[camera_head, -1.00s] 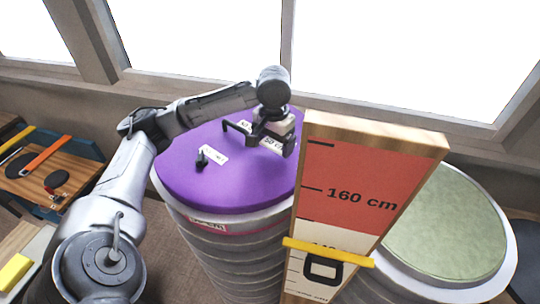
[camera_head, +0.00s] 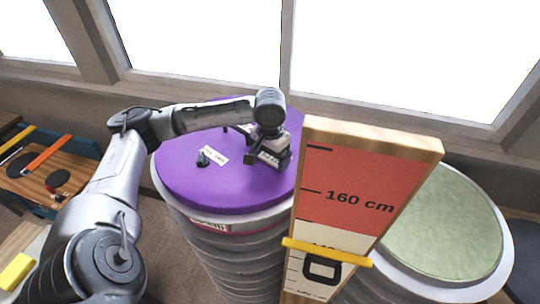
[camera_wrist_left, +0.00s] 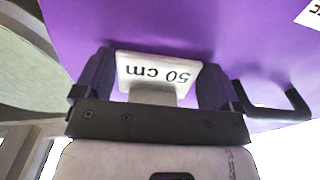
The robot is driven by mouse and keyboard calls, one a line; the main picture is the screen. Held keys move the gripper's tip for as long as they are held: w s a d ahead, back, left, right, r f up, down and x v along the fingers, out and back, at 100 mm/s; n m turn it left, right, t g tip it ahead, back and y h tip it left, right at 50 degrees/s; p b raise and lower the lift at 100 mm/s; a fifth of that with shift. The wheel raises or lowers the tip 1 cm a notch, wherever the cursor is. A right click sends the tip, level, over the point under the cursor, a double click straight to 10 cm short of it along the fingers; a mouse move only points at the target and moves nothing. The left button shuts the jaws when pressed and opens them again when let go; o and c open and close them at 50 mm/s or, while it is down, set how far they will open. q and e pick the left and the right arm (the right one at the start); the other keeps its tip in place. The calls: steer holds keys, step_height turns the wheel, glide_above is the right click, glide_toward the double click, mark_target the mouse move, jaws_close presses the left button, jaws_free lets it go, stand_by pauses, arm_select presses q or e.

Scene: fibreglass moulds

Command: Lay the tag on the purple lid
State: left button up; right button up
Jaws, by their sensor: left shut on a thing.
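The purple lid (camera_head: 225,185) tops a tall ribbed drum and fills much of the wrist view (camera_wrist_left: 210,40). My left gripper (camera_head: 272,156) is over the right part of the lid, pointing down. In the wrist view its fingers (camera_wrist_left: 158,85) are shut on a white tag (camera_wrist_left: 160,72) reading "50 cm". The tag shows partly in the head view (camera_head: 268,158), close to the lid surface. I cannot tell whether it touches the lid. My right gripper is not in view.
A black bracket (camera_wrist_left: 275,102) is beside the gripper. A tall measuring board (camera_head: 350,195) stands close at right, before a green-topped drum (camera_head: 445,225).

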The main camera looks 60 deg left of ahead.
mark_target(270, 160)
arm_select(q)
steer(key=o, duration=0.6)
steer(key=shift+f, duration=0.1)
steer(key=shift+o, duration=0.2)
step_height(270, 160, up, 12)
stand_by(0.8)
